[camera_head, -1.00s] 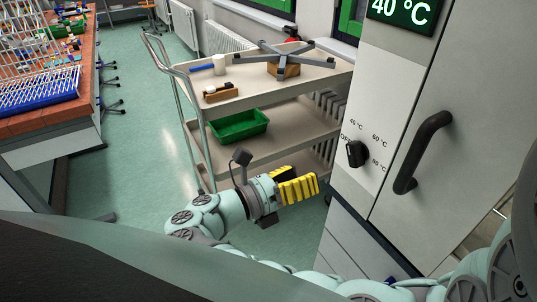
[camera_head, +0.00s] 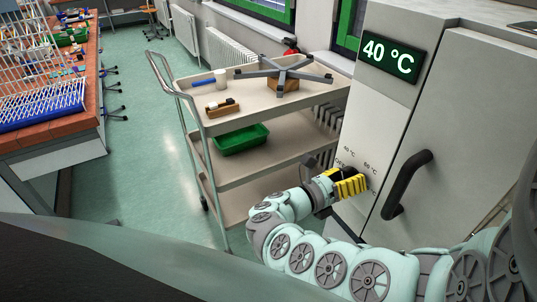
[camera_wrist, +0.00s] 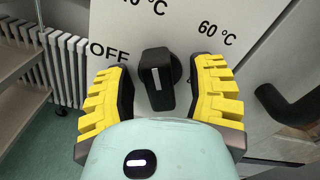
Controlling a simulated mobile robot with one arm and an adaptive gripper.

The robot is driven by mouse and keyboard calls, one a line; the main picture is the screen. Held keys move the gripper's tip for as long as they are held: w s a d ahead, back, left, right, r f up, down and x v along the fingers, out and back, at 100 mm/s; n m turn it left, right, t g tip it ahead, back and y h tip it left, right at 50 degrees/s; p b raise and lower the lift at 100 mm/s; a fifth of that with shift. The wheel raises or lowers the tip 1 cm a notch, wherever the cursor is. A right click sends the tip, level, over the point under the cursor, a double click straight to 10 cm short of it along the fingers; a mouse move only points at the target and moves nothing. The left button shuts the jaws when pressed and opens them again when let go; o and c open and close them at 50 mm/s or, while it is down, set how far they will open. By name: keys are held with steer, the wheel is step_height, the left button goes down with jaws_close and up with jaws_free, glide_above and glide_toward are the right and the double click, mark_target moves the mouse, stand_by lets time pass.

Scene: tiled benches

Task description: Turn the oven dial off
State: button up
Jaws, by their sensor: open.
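The oven (camera_head: 445,110) is a grey-white cabinet at the right of the head view. Its green display (camera_head: 390,55) reads 40 °C. The black oven dial (camera_wrist: 158,80) is in the middle of the wrist view, with a short white mark on its grip. OFF (camera_wrist: 109,50) is printed to its left and 60 °C to its right. My gripper (camera_head: 354,183) is open at the oven front, its yellow fingers (camera_wrist: 163,82) on either side of the dial with gaps showing. My gripper mostly hides the dial in the head view.
A black oven handle (camera_head: 407,184) sticks out right of the dial. A beige trolley (camera_head: 235,165) stands to the left, holding a green tray (camera_head: 241,139) and a metal stand (camera_head: 283,72). A tiled bench (camera_head: 75,118) is at the far left, with open floor between.

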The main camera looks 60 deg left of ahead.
steer(key=shift+o, duration=0.4)
jaws_close()
